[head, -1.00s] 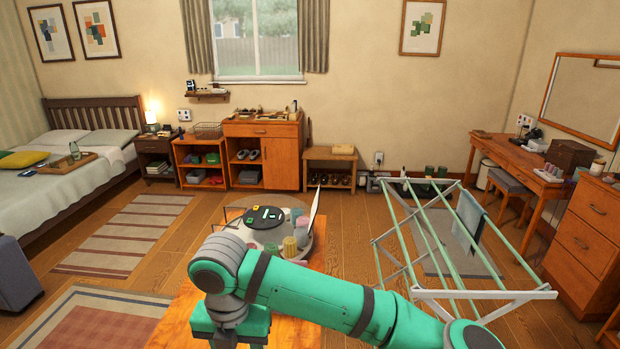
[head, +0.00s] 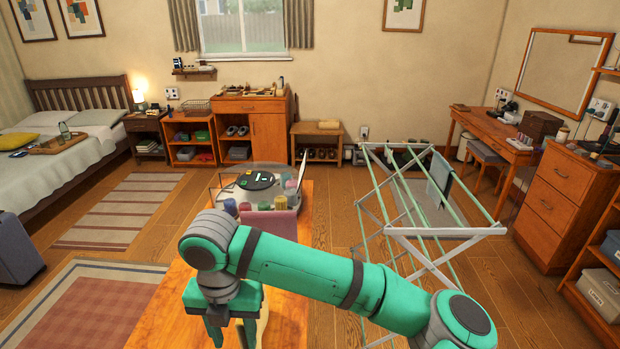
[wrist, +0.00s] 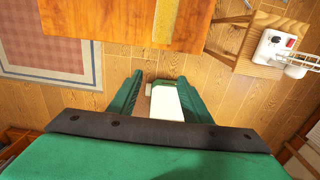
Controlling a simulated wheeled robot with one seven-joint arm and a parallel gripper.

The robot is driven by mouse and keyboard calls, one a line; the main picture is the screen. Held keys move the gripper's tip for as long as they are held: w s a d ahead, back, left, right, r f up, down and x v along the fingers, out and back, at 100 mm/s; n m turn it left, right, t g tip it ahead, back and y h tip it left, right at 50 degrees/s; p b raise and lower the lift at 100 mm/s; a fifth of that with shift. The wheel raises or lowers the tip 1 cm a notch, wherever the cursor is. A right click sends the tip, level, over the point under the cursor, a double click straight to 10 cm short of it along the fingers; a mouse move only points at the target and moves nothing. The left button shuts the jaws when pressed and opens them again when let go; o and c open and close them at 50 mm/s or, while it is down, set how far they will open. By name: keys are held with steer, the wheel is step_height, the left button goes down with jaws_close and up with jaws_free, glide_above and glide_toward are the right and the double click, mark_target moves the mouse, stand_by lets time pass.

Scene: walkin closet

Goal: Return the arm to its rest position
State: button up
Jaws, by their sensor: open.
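My green arm reaches from the lower right across the orange wooden table in the head view, with its forearm nearly level and its end bent down. My gripper (head: 232,334) points down at the lower left of the arm, over or beside the table's near part. In the wrist view my gripper (wrist: 160,88) shows two green fingers spread apart, with wood floor seen between and beyond them. A white and green piece lies between the fingers in that picture; I cannot tell what it is or how far off. I see nothing gripped.
The orange table (head: 163,327) holds a pink item (head: 271,222), several coloured jars and a round tray with a dark disc (head: 256,180) at its far end. A green-railed drying rack (head: 440,232) stands at right. A drawer chest (head: 560,196) is farther right.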

steer(key=a+r+m+t+y, duration=0.2)
steer(key=a+m+y, duration=0.5)
steer(key=a, duration=0.4)
steer(key=a+r+m+t+y, duration=0.2)
steer(key=a+m+y, duration=0.3)
steer(key=a+y, duration=0.45)
steer(key=w+d+f+m+t+h, duration=0.35)
steer(key=d+f+m+t, duration=0.55)
steer(key=m, duration=0.5)
steer(key=s+d+f+m+t+h, duration=0.3)
steer(key=s+d+f+m+h, duration=0.5)
steer(key=d+f, duration=0.15)
steer(key=s+d+f+h, duration=0.1)
steer(key=s+d+h, duration=0.1)
steer(key=s+d, duration=0.6)
steer(key=s+d+f+m+h, duration=0.1)
steer(key=s+d+f+h, duration=0.1)
steer(key=s+d, duration=0.6)
steer(key=s+h, duration=0.1)
steer(key=s, duration=0.6)
steer(key=shift+s+d+f+m+g, duration=0.2)
steer(key=shift+d+f+m+g, duration=0.1)
steer(key=shift+d, duration=0.1)
